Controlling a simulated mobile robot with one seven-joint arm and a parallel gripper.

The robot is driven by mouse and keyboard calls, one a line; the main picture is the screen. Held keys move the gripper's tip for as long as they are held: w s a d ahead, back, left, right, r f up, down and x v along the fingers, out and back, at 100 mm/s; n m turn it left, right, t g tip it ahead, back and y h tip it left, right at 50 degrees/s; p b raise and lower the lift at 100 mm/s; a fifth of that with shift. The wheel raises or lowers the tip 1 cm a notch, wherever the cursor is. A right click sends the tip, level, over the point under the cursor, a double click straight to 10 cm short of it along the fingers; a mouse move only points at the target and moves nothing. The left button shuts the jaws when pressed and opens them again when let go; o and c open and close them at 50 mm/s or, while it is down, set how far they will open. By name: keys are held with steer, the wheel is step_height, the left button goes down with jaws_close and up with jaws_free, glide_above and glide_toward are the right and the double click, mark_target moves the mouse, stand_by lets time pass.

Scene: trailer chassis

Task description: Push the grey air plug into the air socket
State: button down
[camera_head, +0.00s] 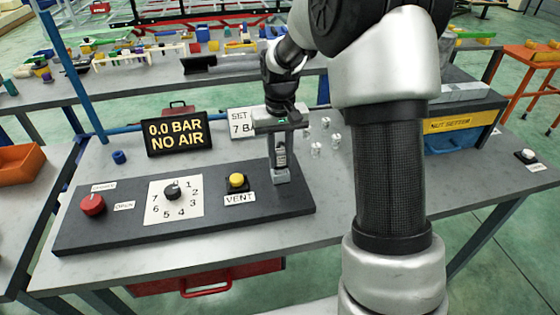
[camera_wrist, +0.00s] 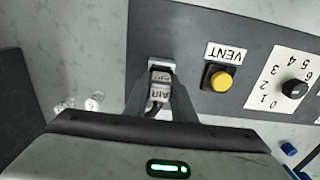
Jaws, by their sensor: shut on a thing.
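My gripper (camera_head: 281,158) points down over the right end of the dark panel (camera_head: 130,223). In the wrist view my gripper (camera_wrist: 161,98) is shut on the grey air plug (camera_wrist: 160,88), which carries an "AIR" label. The plug also shows between the fingers in the head view (camera_head: 280,152). The light grey air socket (camera_wrist: 160,63) is at the plug's far end in the wrist view, and the two look in line. The fingers hide much of the joint, so I cannot tell how deep the plug sits.
The display (camera_head: 177,133) reads "0.0 BAR NO AIR". A yellow VENT button (camera_head: 236,180) is left of my gripper, then a numbered dial (camera_head: 172,192) and a red knob (camera_head: 92,205). Several small clear pieces (camera_head: 316,150) lie right of my gripper.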

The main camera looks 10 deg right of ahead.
steer(key=shift+f, duration=0.6)
